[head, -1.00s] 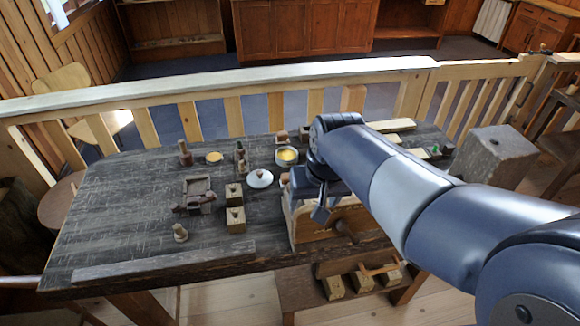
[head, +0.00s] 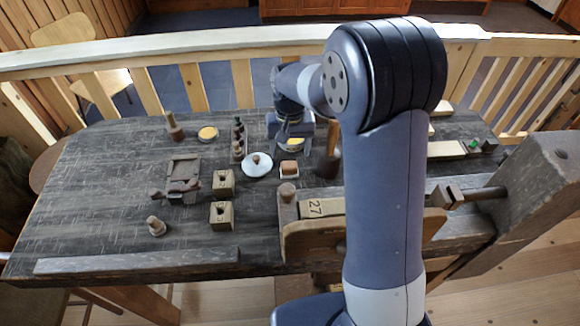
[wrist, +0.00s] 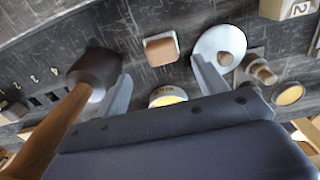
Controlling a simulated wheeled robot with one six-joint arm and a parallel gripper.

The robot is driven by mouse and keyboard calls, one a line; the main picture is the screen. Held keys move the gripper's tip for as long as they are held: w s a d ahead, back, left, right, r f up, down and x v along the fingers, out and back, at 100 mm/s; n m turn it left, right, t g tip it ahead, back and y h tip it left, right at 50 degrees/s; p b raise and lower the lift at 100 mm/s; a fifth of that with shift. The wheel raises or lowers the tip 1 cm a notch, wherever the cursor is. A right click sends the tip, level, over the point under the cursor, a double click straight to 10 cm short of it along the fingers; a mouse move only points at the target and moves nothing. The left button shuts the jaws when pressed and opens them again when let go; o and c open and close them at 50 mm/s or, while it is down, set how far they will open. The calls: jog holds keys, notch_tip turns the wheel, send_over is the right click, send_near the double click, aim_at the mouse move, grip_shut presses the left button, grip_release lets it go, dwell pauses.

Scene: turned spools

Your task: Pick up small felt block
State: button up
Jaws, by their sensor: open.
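The small felt block (head: 289,168), tan with a pale layer, lies on the dark workbench (head: 110,220), right of a white lidded dish (head: 257,165). In the wrist view the felt block (wrist: 160,50) shows just beyond and between my fingertips. My gripper (head: 288,135) is open and empty, pointing down over the far part of the bench, behind the block. In the wrist view my gripper's (wrist: 161,72) two fingers are spread, the left near a mallet head (wrist: 95,70), the right against the view of the white dish (wrist: 220,45). Its height above the bench is unclear.
A tin with yellow contents (head: 293,144) sits under my gripper, partly hidden. The mallet (head: 332,155) stands close right. Small bottles (head: 238,140) and wooden blocks (head: 223,183) are left. A vise (head: 318,208) is in front. The bench's left front is mostly clear.

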aim_at(289, 165)
jog(key=shift+s+a+f+p, duration=0.1)
jog(key=shift+f+p, duration=0.15)
jog(key=shift+f, duration=1.45)
jog(key=shift+a+f+p, duration=0.1)
jog(key=shift+f+p, duration=0.15)
jog(key=shift+f, duration=1.45)
jog(key=c, duration=1)
jog(key=shift+o, duration=0.2)
jog(key=shift+r, duration=0.1)
notch_tip(289, 165, up, 10)
jog(key=shift+f+b, duration=0.1)
jog(key=shift+b, duration=0.3)
jog(key=o, duration=0.4)
jog(key=c, duration=0.3)
